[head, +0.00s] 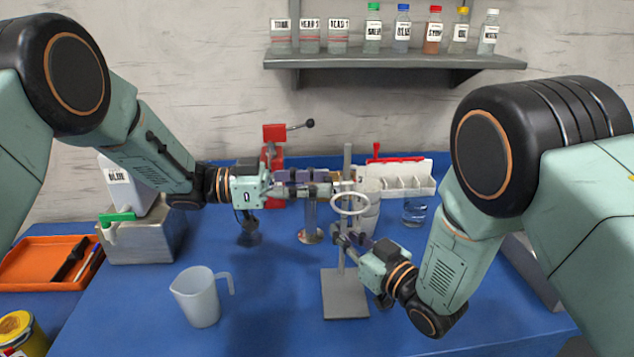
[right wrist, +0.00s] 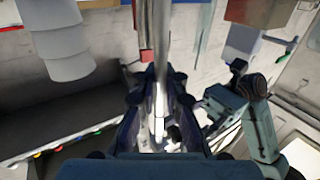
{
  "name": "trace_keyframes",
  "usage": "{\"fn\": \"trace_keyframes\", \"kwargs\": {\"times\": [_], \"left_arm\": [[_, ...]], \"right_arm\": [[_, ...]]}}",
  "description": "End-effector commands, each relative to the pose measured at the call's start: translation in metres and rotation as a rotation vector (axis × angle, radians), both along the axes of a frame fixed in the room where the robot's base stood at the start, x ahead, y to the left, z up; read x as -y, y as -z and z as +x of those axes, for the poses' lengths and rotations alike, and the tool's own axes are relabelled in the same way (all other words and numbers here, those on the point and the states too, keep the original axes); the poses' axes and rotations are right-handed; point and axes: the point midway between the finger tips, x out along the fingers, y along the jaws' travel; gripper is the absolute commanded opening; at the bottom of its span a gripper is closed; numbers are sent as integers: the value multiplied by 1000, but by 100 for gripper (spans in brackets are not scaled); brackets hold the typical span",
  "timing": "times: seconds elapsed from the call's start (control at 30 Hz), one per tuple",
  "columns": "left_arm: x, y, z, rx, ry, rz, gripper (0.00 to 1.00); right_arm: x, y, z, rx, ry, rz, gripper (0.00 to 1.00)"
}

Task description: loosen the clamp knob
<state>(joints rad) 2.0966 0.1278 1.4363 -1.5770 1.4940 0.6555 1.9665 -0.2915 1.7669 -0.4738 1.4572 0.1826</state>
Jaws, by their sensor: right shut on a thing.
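The stand has a grey base plate (head: 345,295), an upright metal rod (head: 347,160) and a pale ring (head: 350,204). My right gripper (head: 343,235) is at the rod below the ring. In the right wrist view the rod (right wrist: 160,40) runs between the fingers of the right gripper (right wrist: 158,100), which is shut on it. My left gripper (head: 330,189) reaches in from the left, with its fingertips beside the rod a little above the ring. The clamp and its knob are too small and too covered by the left fingers to make out. I cannot tell whether the left fingers are closed.
A white jug (head: 197,297) stands on the blue table, front left. Behind the stand are a red device (head: 275,133), a white rack (head: 400,180) and a glass beaker (head: 414,213). An orange tray (head: 30,262) lies at far left. A bottle shelf (head: 395,62) hangs above.

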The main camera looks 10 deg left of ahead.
Motion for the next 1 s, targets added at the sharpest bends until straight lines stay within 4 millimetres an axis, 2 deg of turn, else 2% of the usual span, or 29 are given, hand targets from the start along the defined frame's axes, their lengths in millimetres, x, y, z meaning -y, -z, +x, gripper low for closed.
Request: {"fn": "trace_keyframes", "kwargs": {"times": [0.1,0.37,0.8,1.0], "left_arm": [[6,0,1,0,1,1,36],[7,0,1,0,0,0,36],[6,0,2,0,-2,1,0],[6,0,2,-5,-4,0,0]], "right_arm": [[0,1,0,-1,0,0,0],[0,1,0,-1,0,0,0],[0,1,-1,-1,-1,-1,0],[0,1,-1,-1,-2,-1,0]]}}
